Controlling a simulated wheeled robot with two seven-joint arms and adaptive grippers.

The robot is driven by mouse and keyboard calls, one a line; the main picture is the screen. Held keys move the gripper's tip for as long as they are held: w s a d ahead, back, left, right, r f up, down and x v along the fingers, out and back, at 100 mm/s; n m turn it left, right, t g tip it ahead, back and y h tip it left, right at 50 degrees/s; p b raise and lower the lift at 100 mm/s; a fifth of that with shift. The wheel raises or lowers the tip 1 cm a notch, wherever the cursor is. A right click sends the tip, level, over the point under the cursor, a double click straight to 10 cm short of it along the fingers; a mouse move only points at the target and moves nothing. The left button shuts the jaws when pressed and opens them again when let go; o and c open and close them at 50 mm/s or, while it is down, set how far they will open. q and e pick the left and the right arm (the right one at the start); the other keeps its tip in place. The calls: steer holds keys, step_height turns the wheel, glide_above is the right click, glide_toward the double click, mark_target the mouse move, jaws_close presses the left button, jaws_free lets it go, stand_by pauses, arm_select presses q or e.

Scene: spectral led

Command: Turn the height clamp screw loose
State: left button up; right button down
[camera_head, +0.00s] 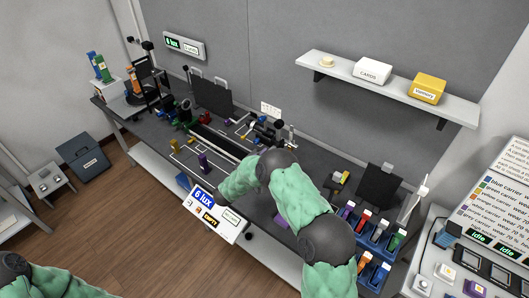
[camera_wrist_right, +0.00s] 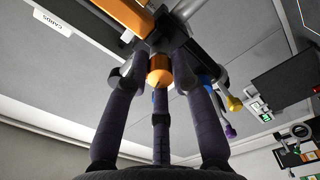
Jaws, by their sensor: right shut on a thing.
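In the right wrist view my right gripper (camera_wrist_right: 159,80) has its dark fingers closed around an orange knob (camera_wrist_right: 159,64). The knob looks like the clamp screw, and it sits under a dark block (camera_wrist_right: 172,28) with an orange bar (camera_wrist_right: 126,14) beside it. The fingertips touch or nearly hide the knob's sides. In the head view my right arm reaches over the bench, and its gripper is hidden behind the arm. Only a green sleeve and dark joint of my left arm show at the lower left; its gripper is outside the view.
The bench (camera_head: 150,127) carries a dark rail (camera_head: 220,142) and several optical parts. A 6 lux display box (camera_head: 217,214) stands at its front. Blue holders (camera_head: 373,236) with coloured carriers stand at right. A wall shelf (camera_head: 390,88) holds boxes. Yellow (camera_wrist_right: 235,104) and purple (camera_wrist_right: 230,131) knobs show nearby.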

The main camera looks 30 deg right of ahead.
steer(key=shift+r+n+p, duration=0.1)
steer(key=shift+n+p, duration=1.45)
steer(key=shift+n, duration=1.75)
steer(key=shift+d, duration=0.1)
steer(key=c, duration=1.1)
jaws_free()
steer(key=shift+s, duration=0.1)
steer(key=shift+o, duration=0.2)
steer(key=v, duration=1.2)
